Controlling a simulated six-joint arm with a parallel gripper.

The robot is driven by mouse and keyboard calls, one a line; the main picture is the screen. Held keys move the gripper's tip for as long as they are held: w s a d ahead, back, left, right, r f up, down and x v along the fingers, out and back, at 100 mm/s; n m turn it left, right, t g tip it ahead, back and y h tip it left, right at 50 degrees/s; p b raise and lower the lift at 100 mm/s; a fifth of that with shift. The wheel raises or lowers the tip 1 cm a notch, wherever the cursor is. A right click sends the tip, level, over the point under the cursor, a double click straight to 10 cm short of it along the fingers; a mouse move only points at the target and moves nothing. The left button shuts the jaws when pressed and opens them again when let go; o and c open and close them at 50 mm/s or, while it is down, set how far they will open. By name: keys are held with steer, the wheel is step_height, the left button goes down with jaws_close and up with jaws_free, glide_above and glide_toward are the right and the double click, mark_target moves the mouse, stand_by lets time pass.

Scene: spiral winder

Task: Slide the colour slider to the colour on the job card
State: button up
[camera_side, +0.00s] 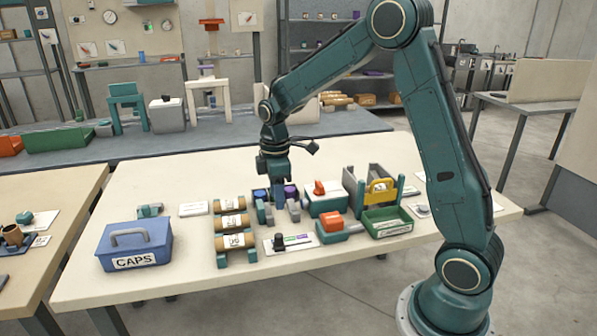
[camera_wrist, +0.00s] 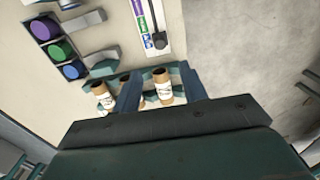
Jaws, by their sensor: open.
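The colour slider (camera_side: 290,242) is a pale plate with a dark upright knob (camera_side: 279,242) at its left end and a green and purple strip beside it. In the wrist view the slider's strip (camera_wrist: 145,22) shows purple, green and blue patches, and its black knob (camera_wrist: 159,40) sits near the blue end. My gripper (camera_side: 281,203) points down behind the slider, apart from the knob. In the wrist view my gripper (camera_wrist: 161,84) has its two fingers spread, with paper-wrapped rolls visible between and beside them. I cannot tell which card is the job card.
A rack of brown rolls (camera_side: 232,222) stands left of the slider. A teal block with an orange top (camera_side: 332,222) and a green tray (camera_side: 387,222) are to its right. A blue CAPS box (camera_side: 134,244) is at the left. The table front (camera_side: 220,285) is clear.

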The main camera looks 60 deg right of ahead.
mark_target(279, 235)
step_height(279, 235, down, 13)
steer(key=shift+f, duration=0.1)
stand_by(0.6)
jaws_close()
